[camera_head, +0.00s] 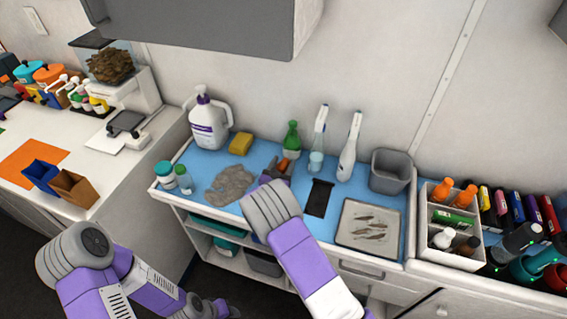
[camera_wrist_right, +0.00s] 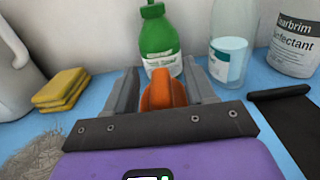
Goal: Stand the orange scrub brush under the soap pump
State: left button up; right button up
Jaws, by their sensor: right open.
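The orange scrub brush (camera_head: 283,165) is on the blue-topped counter, partly hidden by my right gripper (camera_head: 278,168). In the right wrist view, the brush (camera_wrist_right: 163,90) shows as a rounded orange shape between the two grey fingers of that gripper (camera_wrist_right: 165,95). The fingers are open on either side of it; I cannot tell whether they touch it. A large white jug with a pump-like top (camera_head: 208,125) stands at the back left of the counter; I cannot tell if it is the soap pump. My left arm shows at lower left, without a clear view of its gripper.
A green bottle (camera_head: 292,138) stands just behind the brush. A yellow sponge (camera_head: 241,144) and a grey cloth (camera_head: 230,185) lie to the left. Spray bottles (camera_head: 349,150), a grey bin (camera_head: 390,172) and a metal tray (camera_head: 368,222) are to the right.

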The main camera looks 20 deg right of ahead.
jog(key=p+v, duration=0.1)
jog(key=v, duration=0.5)
jog(key=shift+s+a, duration=0.25)
jog(key=shift+a, duration=0.05)
